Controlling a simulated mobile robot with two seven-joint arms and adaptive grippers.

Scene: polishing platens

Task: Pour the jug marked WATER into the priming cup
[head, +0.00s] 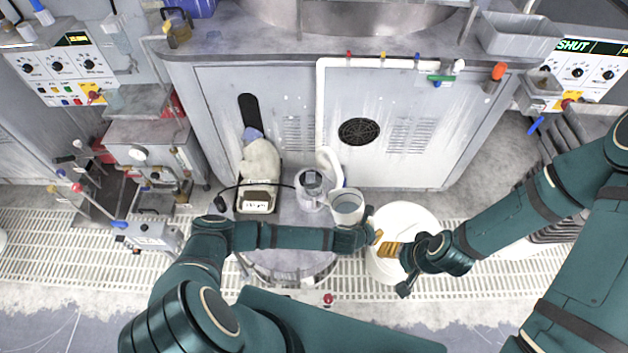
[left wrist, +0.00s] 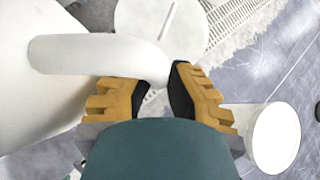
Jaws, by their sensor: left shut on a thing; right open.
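A pale jug (head: 347,208) with an open top and grey inside stands at the platform's right side. No WATER marking is readable. My left gripper (head: 372,237) is close beside it, partly hidden by its own wrist. In the left wrist view my left gripper (left wrist: 160,88) is shut on the white curved handle (left wrist: 95,55) of a large white vessel (left wrist: 40,105), seemingly this jug. A clear container (head: 312,188) stands left of the jug; I cannot tell if it is the priming cup. My right gripper (head: 390,255) is open and empty over a white bucket (head: 410,215).
A small black-rimmed tray (head: 257,207) with a cable and a pale cloth (head: 262,160) lie left of the containers. A grey cabinet (head: 400,170) stands behind. My two grippers are close together. Floor grating (head: 480,285) is clear at the right front.

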